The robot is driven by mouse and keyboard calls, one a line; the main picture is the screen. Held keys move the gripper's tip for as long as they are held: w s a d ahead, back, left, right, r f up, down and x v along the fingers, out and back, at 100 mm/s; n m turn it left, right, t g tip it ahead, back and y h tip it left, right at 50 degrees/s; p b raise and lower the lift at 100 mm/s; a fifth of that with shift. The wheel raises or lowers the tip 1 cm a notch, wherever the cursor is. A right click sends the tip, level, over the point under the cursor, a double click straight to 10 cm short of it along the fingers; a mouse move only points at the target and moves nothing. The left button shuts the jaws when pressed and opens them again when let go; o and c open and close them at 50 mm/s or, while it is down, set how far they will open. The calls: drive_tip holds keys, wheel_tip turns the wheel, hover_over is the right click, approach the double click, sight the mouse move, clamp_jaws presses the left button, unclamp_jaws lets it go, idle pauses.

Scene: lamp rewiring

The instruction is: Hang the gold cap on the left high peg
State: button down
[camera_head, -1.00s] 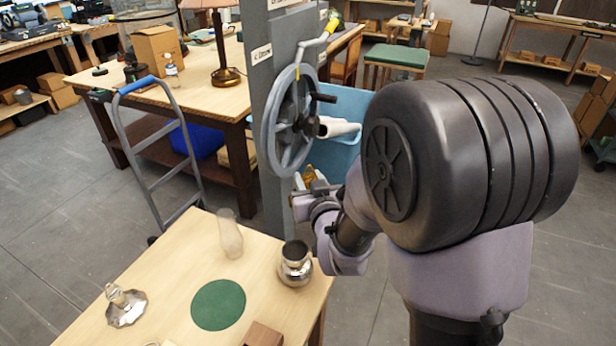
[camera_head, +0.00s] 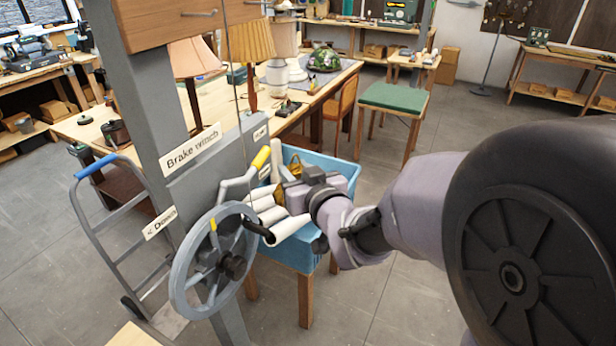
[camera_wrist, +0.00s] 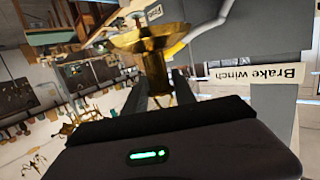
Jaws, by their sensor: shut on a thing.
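The gold cap (camera_wrist: 150,45) shows large in the wrist view, a brass-coloured piece with a wide flared rim and a narrower stem. My gripper (camera_wrist: 160,95) is shut on its stem, with a finger on each side. In the head view my gripper (camera_head: 290,188) is in front of the blue bin, right of the crank handle, and only a small part of the gold cap (camera_head: 295,167) shows at its tip. I cannot make out the left high peg in either view.
A grey post carries a board labelled "Brake winch" (camera_head: 193,147), a grey handwheel (camera_head: 213,260) and a yellow-tipped crank (camera_head: 243,180), close left of my gripper. A blue bin (camera_head: 340,165) with white rolls stands behind. A hand truck (camera_head: 110,215) stands left. Floor at right is open.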

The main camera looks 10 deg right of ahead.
drive_tip(key=s+a+r+n+y+p, duration=0.1)
drive_tip(key=s+a+r+p, duration=0.1)
drive_tip(key=r+p, duration=1)
drive_tip(key=s+a+r+n+y+p, duration=0.15)
drive_tip(key=r+p, duration=0.55)
drive_tip(key=r, duration=0.9)
drive_tip(key=w+a+b, duration=0.4)
drive_tip(key=w+a, duration=0.3)
drive_tip(key=a, duration=0.2)
drive_tip(key=shift+w+f+m+g+h, duration=0.15)
drive_tip(key=shift+m+g+h, duration=0.2)
drive_tip(key=shift+m, duration=0.1)
drive_tip(key=shift+a+b, duration=0.1)
drive_tip(key=shift+b, duration=0.4)
drive_tip(key=shift+f, duration=0.15)
drive_tip(key=shift+f+b, duration=0.6)
drive_tip(key=shift+b, duration=0.5)
drive_tip(key=shift+r, duration=0.1)
drive_tip(key=c, duration=0.9)
unclamp_jaws()
drive_tip(key=shift+c, duration=0.2)
